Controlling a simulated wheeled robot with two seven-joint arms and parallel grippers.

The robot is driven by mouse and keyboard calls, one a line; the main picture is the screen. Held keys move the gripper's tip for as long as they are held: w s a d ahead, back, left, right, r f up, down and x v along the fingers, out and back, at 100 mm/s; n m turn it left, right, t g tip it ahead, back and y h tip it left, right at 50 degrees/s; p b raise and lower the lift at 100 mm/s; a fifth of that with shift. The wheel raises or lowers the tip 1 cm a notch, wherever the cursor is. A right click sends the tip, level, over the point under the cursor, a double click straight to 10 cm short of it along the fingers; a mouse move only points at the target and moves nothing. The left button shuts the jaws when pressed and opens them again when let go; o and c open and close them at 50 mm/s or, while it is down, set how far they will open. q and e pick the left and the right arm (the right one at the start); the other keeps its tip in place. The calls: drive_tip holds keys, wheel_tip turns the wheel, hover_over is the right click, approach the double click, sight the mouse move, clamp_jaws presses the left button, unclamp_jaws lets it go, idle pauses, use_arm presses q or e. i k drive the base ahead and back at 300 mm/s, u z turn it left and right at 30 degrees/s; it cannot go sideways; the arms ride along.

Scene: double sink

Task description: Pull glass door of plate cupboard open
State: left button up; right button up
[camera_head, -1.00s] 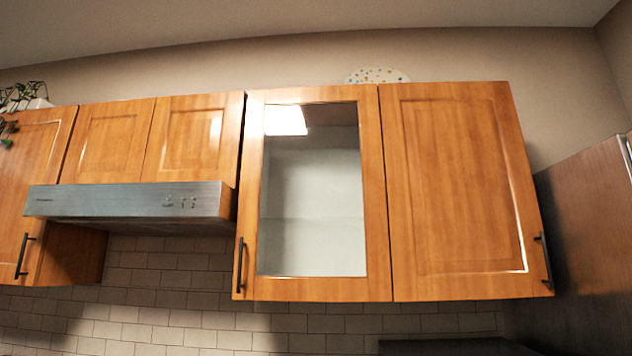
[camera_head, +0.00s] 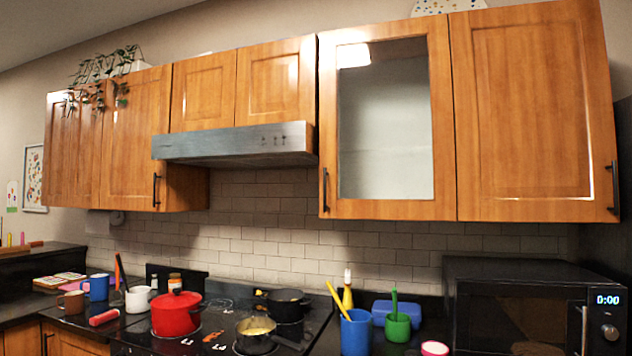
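The plate cupboard's glass door (camera_head: 388,135) has a wooden frame around a clear pane and hangs right of the range hood. It looks shut, flush with the wooden door beside it. Its dark vertical bar handle (camera_head: 325,190) is at the lower left of the frame. The cupboard interior behind the glass looks pale, and I cannot make out plates in it. Neither of my grippers shows in the head view.
A steel range hood (camera_head: 236,145) juts out left of the glass door. Below are a red pot (camera_head: 176,314), a pan (camera_head: 256,336), a blue cup (camera_head: 355,332), a green cup (camera_head: 397,328) and a black microwave (camera_head: 520,310). A solid wooden door (camera_head: 530,120) adjoins on the right.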

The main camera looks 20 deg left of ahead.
sight(442, 207)
drive_tip(key=u, duration=0.95)
drive_tip(key=i, duration=0.6)
drive_tip(key=z, duration=0.75)
